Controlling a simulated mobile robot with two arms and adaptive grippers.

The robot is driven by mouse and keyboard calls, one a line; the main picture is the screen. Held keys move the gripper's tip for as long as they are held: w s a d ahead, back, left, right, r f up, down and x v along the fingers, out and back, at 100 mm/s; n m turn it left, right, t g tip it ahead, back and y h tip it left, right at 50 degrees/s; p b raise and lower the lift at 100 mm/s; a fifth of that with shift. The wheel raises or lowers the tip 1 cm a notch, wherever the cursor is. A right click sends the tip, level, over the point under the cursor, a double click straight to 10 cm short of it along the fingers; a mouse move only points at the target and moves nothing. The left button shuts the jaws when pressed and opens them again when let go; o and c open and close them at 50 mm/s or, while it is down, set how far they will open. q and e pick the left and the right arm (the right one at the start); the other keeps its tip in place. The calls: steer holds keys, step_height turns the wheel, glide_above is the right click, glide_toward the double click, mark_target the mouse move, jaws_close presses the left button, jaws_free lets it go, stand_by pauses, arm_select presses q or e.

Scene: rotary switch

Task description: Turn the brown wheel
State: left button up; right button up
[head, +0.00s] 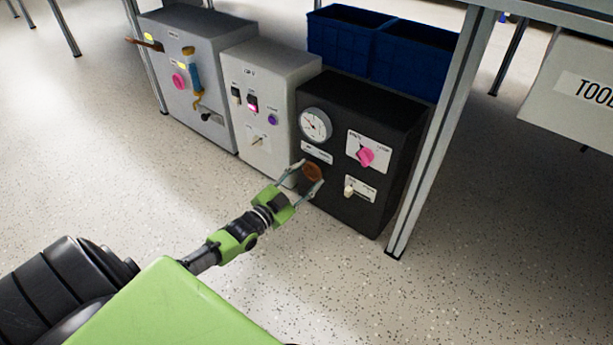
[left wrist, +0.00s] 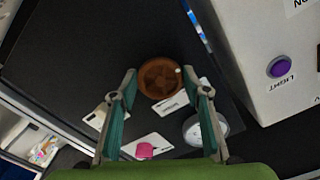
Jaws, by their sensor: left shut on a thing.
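The brown wheel (head: 312,172) is on the front of the black box (head: 337,205), below the round gauge. My left gripper (head: 306,179) is at the wheel, with its fingers on either side of the rim. The gripper is shut on the wheel. My right gripper is in neither view.
The black box also bears a gauge (head: 315,125), a pink knob (head: 366,156) and a pale switch (head: 350,190). A white box (head: 270,75) and a grey box (head: 200,60) stand to the left. A table leg (head: 440,130) rises at right. The floor in front is clear.

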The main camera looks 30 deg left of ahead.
arm_select(q)
steer(key=n+p, duration=0.2)
steer(key=n, duration=0.1)
steer(key=shift+r, duration=0.1)
steer(key=n+p, duration=0.2)
steer(key=n, duration=0.2)
steer(key=shift+d+n, duration=0.15)
steer(key=shift+n, duration=0.75)
steer(key=o, duration=1.1)
steer(key=shift+s, duration=0.1)
steer(key=s, duration=0.8)
steer(key=s+a, duration=0.1)
steer(key=s, duration=0.2)
steer(key=shift+s, duration=0.4)
steer(key=shift+f, duration=0.2)
